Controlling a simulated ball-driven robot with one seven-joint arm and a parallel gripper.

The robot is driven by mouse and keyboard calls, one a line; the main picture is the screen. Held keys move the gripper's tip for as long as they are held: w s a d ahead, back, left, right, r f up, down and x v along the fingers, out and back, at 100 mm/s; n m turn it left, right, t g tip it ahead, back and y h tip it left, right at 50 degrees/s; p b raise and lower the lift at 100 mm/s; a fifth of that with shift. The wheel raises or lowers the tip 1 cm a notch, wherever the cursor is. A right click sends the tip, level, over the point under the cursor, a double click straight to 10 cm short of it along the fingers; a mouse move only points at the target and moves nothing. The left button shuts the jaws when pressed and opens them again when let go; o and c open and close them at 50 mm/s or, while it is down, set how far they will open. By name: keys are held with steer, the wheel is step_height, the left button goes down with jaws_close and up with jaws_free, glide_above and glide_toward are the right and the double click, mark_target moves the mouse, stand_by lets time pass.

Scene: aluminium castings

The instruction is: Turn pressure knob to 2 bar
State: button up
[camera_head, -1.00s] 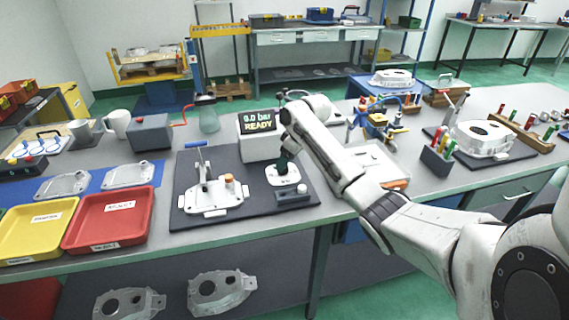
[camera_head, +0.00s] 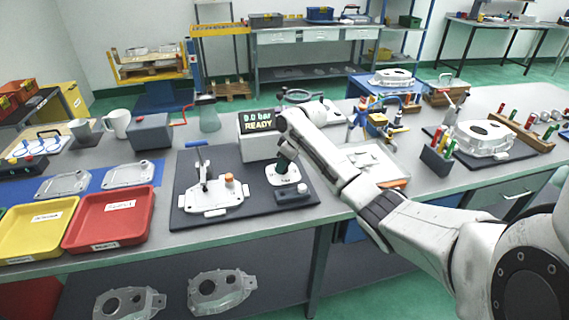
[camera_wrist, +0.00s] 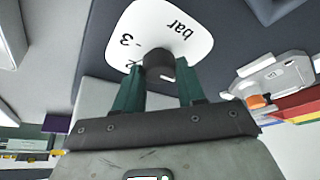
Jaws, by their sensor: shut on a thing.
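The pressure knob (camera_wrist: 158,64) is dark and round and stands in the middle of a white dial plate (camera_wrist: 190,28) marked "bar" and "3" in the wrist view. My gripper (camera_wrist: 160,84) has its two green fingers on either side of the knob, shut on it. In the head view my gripper (camera_head: 284,164) reaches down onto the dial plate (camera_head: 275,176), and the knob is hidden behind the fingers. The display box (camera_head: 260,124) behind it reads "0.0 bar READY". The knob's pointer position cannot be made out.
A white clamp fixture (camera_head: 212,197) with an orange knob stands left on the same dark mat (camera_head: 186,217). Red (camera_head: 150,212) and yellow (camera_head: 8,246) trays lie further left.

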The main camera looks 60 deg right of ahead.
steer(key=shift+c, duration=1.2)
steer(key=shift+a, duration=0.1)
